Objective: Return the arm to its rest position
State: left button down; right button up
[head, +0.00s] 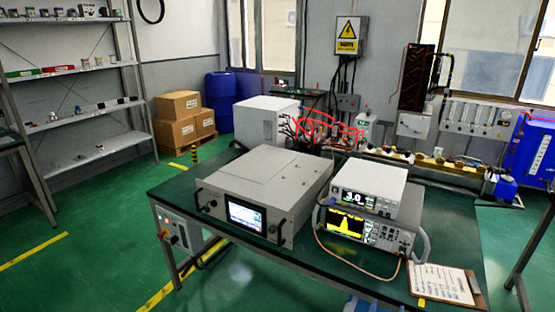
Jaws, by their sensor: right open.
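Only a small pale-blue and white piece of my right gripper (360,304) shows at the bottom edge of the head view, in front of the table's near edge. It is open, and nothing is seen held in it. It is apart from the instruments on the table. The rest of my right arm is out of the picture. My left gripper is not in view.
A dark green table (450,215) carries a large grey generator (262,190), stacked instruments (368,190) and a clipboard (443,283) at its front right corner. A control box (177,232) hangs at its left end. Green floor lies open at left.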

jog(key=s+a+f+n+g+y+p, duration=0.1)
jog(key=s+f+g+y, duration=0.2)
jog(key=f, duration=0.6)
jog(key=s+a+f+g+y+p, duration=0.1)
jog(key=s+a+f+g+y, duration=0.15)
jog(key=f, duration=0.55)
jog(key=s+a+f+g+y+p, duration=0.1)
jog(key=s+a+f+g+y, duration=0.15)
jog(key=s+f, duration=0.4)
jog(key=s+a+f+g+y+p, duration=0.1)
jog(key=s+a+f+g, duration=0.25)
jog(key=s, duration=0.55)
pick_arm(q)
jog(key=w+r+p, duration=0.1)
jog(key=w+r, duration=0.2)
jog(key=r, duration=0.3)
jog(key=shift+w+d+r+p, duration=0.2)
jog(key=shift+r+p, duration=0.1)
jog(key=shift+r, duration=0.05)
pick_arm(e)
jog(key=s+a+m+g+y, duration=0.1)
jog(key=s+a+g+y, duration=0.2)
jog(key=s, duration=1)
jog(key=a+g, duration=0.2)
jog(key=a, duration=0.1)
jog(key=shift+s+a+f, duration=0.2)
jog(key=shift+a+f, duration=0.05)
jog(key=shift+f, duration=0.05)
